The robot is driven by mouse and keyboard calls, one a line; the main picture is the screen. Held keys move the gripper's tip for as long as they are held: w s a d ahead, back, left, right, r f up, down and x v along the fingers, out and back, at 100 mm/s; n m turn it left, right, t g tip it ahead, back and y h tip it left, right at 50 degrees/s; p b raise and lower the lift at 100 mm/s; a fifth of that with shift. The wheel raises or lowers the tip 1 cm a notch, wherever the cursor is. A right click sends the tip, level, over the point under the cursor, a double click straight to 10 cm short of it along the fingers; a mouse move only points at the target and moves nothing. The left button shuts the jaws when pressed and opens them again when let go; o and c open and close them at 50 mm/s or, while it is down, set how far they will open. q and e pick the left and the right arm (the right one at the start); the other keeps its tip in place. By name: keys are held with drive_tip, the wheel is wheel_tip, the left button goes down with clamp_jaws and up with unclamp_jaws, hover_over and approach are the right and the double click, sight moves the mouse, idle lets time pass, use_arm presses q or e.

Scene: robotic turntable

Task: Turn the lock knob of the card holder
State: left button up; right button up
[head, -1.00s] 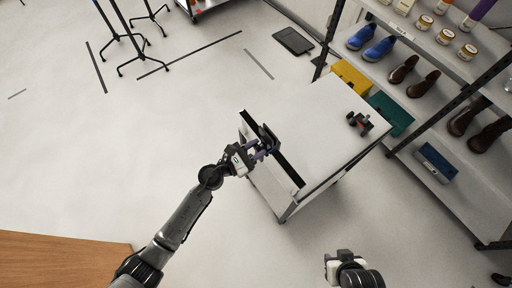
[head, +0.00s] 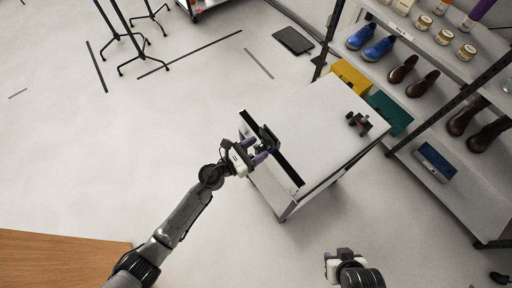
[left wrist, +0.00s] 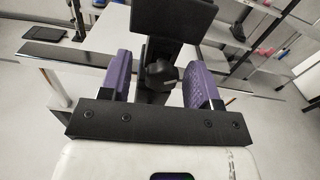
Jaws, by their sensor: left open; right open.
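The card holder is a black holder (head: 268,138) with an upright flat plate, at the left edge of the white table. In the left wrist view its plate (left wrist: 174,16) fills the top middle. A dark rounded knob (left wrist: 160,72) sits below the plate, between my purple fingers. My left gripper (head: 256,150) is open, one finger on each side of the knob, with gaps showing at both sides; the wrist view shows it too (left wrist: 162,82). My right gripper (head: 344,254) is at the bottom of the head view, away from the table; its fingers are hard to make out.
The white table (head: 318,120) has a black-and-red device (head: 358,122) near its far right corner; its middle is clear. A long black strip (head: 285,168) runs along its left edge. A shelf rack (head: 440,100) with shoes and jars stands at right. A wooden surface (head: 60,262) is at lower left.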

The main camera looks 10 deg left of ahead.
use_arm(q)
drive_tip(key=b+v, duration=0.2)
drive_tip(key=v, duration=1.1)
drive_tip(key=shift+s+a, duration=0.3)
drive_tip(key=shift+w, duration=0.1)
